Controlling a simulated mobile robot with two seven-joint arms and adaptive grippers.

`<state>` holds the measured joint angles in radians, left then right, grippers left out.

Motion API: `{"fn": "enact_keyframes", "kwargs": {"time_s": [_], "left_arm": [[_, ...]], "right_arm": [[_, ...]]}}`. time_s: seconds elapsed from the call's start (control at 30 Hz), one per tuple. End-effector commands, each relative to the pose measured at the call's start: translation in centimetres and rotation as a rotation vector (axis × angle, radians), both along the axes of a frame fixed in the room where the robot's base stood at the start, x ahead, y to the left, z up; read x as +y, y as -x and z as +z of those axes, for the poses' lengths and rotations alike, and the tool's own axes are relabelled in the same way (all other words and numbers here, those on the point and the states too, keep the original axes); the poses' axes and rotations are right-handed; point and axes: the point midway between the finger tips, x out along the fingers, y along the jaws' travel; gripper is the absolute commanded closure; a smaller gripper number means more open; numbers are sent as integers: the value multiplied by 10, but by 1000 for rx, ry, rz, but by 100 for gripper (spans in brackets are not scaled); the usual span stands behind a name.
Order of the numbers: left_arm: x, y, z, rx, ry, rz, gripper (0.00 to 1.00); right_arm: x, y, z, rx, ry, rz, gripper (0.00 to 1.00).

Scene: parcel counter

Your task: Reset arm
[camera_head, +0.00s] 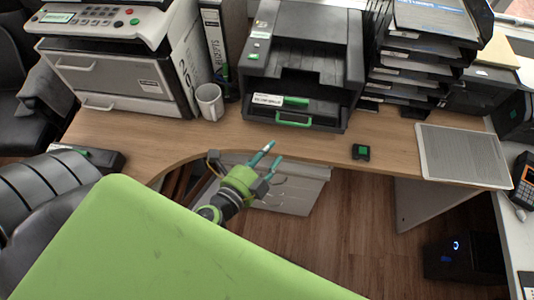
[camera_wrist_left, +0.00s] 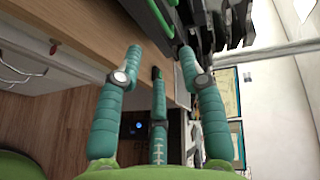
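My left gripper (camera_head: 272,153) shows in the camera_head view in front of the desk's near edge, with its teal fingers pointing up and to the right. In the left wrist view the fingers of this gripper (camera_wrist_left: 159,55) are spread apart, and nothing is held between them. My right gripper is in neither view.
The wooden desk (camera_head: 330,148) carries a printer (camera_head: 300,62), a white mug (camera_head: 210,101), a small black device with a green top (camera_head: 361,152) and a ribbed grey mat (camera_head: 464,156). Stacked trays (camera_head: 420,60) stand at the back right. Floor space is open below the desk's edge.

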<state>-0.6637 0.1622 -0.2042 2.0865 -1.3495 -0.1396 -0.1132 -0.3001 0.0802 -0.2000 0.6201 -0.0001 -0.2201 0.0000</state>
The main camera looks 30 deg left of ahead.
Motion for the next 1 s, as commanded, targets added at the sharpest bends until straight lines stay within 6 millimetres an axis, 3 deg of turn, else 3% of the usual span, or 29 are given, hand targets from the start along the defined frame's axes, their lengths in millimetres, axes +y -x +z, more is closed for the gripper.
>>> {"fn": "enact_keyframes", "kwargs": {"time_s": [0.43, 0.53, 0.67, 0.77, 0.87, 1.0], "left_arm": [[0, 0, -1, 2, 2, 1, 60], [1, 0, -18, 39, 27, 11, 60], [7, 9, -81, 183, 129, 61, 60], [15, 27, -151, 352, 251, 143, 60], [25, 57, -221, 529, 377, 255, 60], [39, 117, -308, 769, 550, 467, 60]], "right_arm": [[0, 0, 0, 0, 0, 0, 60], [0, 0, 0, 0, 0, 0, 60], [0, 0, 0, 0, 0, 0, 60], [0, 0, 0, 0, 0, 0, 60], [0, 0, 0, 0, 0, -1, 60], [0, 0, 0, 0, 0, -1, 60]]}}
